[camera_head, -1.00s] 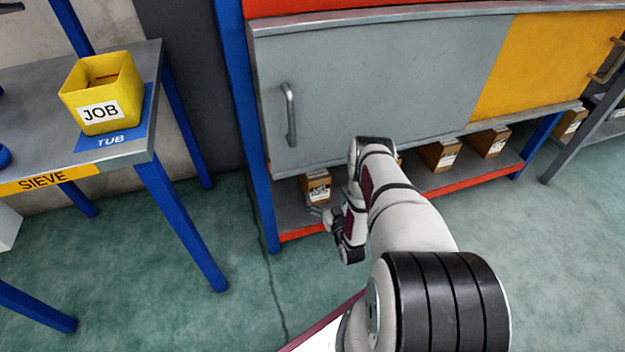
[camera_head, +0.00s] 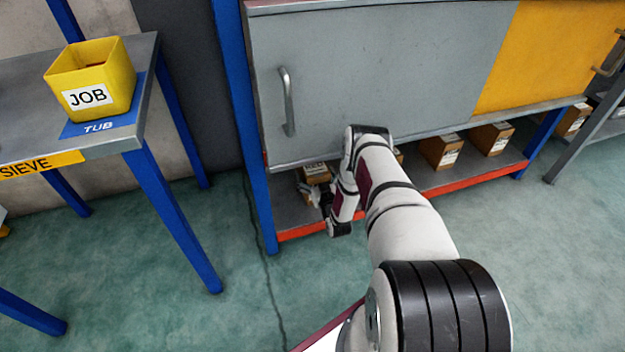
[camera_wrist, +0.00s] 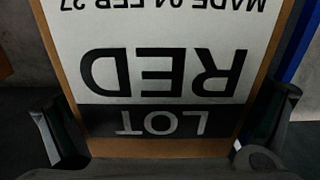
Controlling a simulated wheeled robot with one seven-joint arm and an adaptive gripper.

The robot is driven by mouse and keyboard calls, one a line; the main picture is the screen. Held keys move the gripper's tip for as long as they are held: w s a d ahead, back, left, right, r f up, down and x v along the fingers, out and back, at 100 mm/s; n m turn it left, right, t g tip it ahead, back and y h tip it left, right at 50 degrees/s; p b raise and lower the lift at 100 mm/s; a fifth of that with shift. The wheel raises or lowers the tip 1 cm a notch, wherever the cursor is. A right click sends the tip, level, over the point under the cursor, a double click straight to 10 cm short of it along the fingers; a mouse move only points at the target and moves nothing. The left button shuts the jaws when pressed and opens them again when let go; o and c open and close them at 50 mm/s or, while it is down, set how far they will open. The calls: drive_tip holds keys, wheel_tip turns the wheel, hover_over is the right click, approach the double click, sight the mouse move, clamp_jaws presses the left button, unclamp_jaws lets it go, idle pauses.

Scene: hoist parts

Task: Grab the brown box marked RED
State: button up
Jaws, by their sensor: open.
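The brown box (camera_head: 315,173) stands at the left end of the low shelf under the grey cabinet door. In the wrist view the box (camera_wrist: 244,122) fills the middle, very close, its white label reading "LOT RED" and "MADE 04 FEB 27" upside down. My gripper (camera_wrist: 150,135) is open, with one finger on each side of the box's lower part in that view. I cannot tell whether the fingers touch it. In the head view my gripper (camera_head: 318,195) is at the front of the box and partly covers it.
More brown boxes (camera_head: 441,151) stand along the red-edged shelf (camera_head: 440,189) to the right. The cabinet door (camera_head: 380,75) is close above. A blue post (camera_head: 240,120) stands just left of the box. A table with a yellow JOB tub (camera_head: 92,80) is at left.

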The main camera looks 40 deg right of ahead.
drive_tip(key=c, duration=1.9)
drive_tip(key=shift+r, duration=0.15)
drive_tip(key=shift+c, duration=0.3)
